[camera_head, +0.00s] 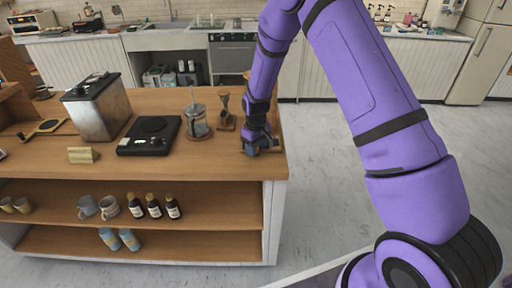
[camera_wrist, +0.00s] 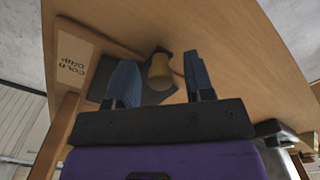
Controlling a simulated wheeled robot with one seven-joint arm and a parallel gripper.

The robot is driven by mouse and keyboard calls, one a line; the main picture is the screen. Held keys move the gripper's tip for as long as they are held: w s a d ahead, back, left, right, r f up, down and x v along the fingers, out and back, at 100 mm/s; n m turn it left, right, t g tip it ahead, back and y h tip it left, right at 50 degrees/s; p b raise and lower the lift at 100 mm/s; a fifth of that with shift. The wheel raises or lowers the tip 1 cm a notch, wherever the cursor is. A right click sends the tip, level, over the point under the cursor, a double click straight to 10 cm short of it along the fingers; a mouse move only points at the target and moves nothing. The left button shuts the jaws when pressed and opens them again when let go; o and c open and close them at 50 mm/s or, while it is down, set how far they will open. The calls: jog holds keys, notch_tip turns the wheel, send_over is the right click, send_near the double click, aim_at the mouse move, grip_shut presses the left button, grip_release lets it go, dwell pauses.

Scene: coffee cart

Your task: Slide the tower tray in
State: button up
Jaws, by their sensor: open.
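My gripper (camera_head: 262,147) is low over the right end of the wooden counter, mostly hidden by its own wrist in the head view. In the wrist view, its two blue fingers (camera_wrist: 158,64) are apart. A tan rounded knob (camera_wrist: 159,72) shows between them, with space on both sides; I cannot tell how deep it lies between the fingers. It stands out against a dark flat slab (camera_wrist: 153,96), which looks like the tray. A card reading "COLD DRIP" (camera_wrist: 73,60) is beside it at left. The tower itself is not clearly seen in the head view.
On the counter (camera_head: 215,165), a glass press (camera_head: 197,124) and a small wooden stand (camera_head: 225,121) are just left of my gripper. A black scale (camera_head: 149,137) and a metal box (camera_head: 100,110) are farther left. The shelves below hold mugs and bottles. The floor to the right is clear.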

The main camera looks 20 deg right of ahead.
grip_shut()
jog(key=w, duration=0.2)
jog(key=w+d, duration=0.1)
jog(key=w, duration=0.2)
jog(key=w+d, duration=0.1)
jog(key=w, duration=0.1)
jog(key=shift+w+d, duration=0.15)
grip_release()
notch_tip(320, 180, up, 11)
dwell(0.6)
